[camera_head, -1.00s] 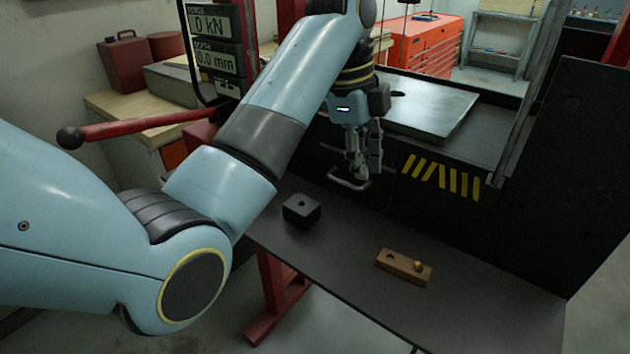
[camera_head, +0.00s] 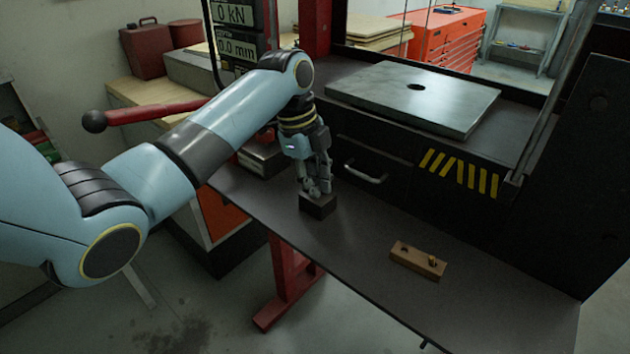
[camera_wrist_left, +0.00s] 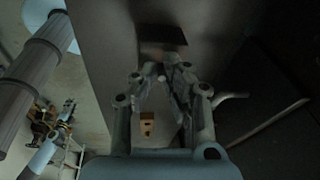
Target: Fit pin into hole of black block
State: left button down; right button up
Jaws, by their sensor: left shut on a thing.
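The black block (camera_head: 318,205) stands on the dark bench on the near side of the press. My left gripper (camera_head: 316,190) points down right over it, with its fingertips at the block's top. The gripper is shut on the pin, which the fingers hide; I cannot tell how far it is in the hole. In the left wrist view the fingers (camera_wrist_left: 160,75) come together just below the dark block (camera_wrist_left: 165,42). The block's hole is hidden in both views. My right gripper is out of view.
A wooden holder (camera_head: 416,260) with an open hole and a small brass peg (camera_head: 433,262) lies to the right on the bench (camera_head: 370,290). A drawer handle (camera_head: 366,172) and striped press front stand behind. The bench between block and holder is clear.

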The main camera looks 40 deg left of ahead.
aim_at(302, 194)
pick_arm(q)
jog(key=shift+s+f, duration=0.2)
jog(key=shift+f, duration=0.15)
jog(key=shift+s+d+f, duration=0.1)
jog(key=shift+s+f, duration=0.15)
jog(key=shift+f, duration=0.15)
jog(key=c, duration=1.6)
grip_release()
jog(key=shift+f, duration=0.1)
jog(key=shift+o, duration=0.7)
jog(key=shift+w+f, duration=0.1)
jog(key=shift+w, duration=0.15)
jog(key=shift+r, duration=0.3)
jog(key=w+b+v, duration=0.1)
jog(key=v, duration=1.1)
jog(key=shift+s+r+b, duration=0.35)
jog(key=shift+r, duration=0.05)
